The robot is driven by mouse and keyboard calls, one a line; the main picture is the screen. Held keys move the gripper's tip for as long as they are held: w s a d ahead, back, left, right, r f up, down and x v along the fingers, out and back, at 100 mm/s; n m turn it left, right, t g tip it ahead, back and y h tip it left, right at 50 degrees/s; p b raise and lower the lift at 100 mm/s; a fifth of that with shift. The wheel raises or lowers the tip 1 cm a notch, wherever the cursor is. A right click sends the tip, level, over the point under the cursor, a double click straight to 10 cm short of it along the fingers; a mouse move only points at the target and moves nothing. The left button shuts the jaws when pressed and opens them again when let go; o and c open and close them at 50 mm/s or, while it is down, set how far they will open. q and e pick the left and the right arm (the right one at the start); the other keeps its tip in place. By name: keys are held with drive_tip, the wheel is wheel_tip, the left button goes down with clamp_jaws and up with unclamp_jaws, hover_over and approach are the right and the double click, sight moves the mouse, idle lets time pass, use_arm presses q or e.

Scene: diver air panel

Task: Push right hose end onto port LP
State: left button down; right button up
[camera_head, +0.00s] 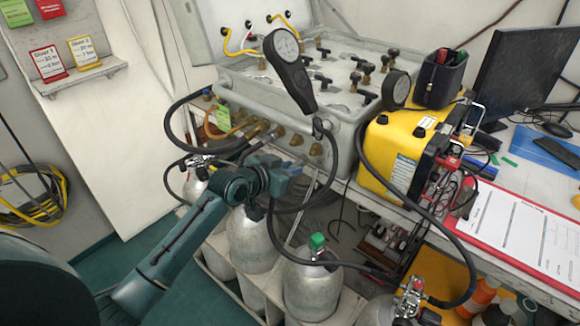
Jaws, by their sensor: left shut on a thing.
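My left gripper (287,176) reaches in from the lower left, just below the front of the air panel (345,135). It is shut on a hose end, which its fingers mostly hide. A black hose (325,262) runs from below the gripper to the valve of a cylinder at the lower right. The panel's front has a row of brass ports (278,131) above and beside the gripper. The held end appears apart from them. I cannot read which port is LP. My right gripper is not in view.
Silver cylinders (312,288) stand below. A red clipboard (515,235) lies on the right table.

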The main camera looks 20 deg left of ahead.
use_arm(q)
drive_tip(key=shift+r, duration=0.1)
